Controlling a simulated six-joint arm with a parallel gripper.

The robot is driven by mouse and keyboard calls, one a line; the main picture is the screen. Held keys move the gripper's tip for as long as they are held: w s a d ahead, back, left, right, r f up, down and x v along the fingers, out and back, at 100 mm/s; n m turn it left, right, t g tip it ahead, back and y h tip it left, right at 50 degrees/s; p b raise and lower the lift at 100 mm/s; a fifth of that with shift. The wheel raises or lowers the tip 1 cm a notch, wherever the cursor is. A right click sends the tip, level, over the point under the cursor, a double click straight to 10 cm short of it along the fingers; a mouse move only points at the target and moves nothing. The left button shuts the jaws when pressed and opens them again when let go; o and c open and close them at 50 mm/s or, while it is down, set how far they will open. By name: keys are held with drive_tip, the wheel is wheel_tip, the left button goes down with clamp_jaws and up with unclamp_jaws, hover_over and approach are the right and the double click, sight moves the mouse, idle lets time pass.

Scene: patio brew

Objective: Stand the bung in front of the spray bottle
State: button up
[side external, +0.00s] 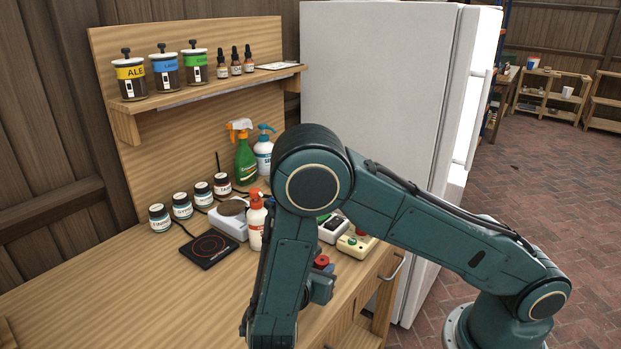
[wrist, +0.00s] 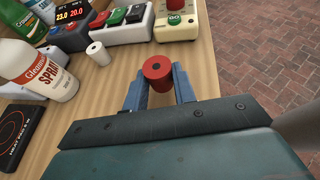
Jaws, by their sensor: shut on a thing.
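A red bung (wrist: 157,68), round with a dark hole in its top, sits between the two blue fingers of my gripper (wrist: 160,83). My gripper is shut on it. In the side external view the red bung (side external: 321,261) shows just beyond my arm, over the front part of the bench. In the side external view this bottle (side external: 255,224) has a red top and is partly hidden by my arm. A green spray bottle (side external: 244,162) with an orange trigger stands farther back.
A small white cylinder (wrist: 98,53) stands between the white bottle and the bung. Behind are a white controller (wrist: 122,24) and a cream box with a red knob (wrist: 178,20). A black hot plate (side external: 208,248) lies left of the white bottle. The bench's front left is clear.

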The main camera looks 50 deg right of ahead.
drive_tip(key=shift+f, duration=0.9)
drive_tip(key=shift+f, duration=0.15)
drive_tip(key=o, duration=0.9)
drive_tip(key=shift+o, duration=0.2)
drive_tip(key=shift+r, duration=0.2)
drive_tip(key=v, duration=1.2)
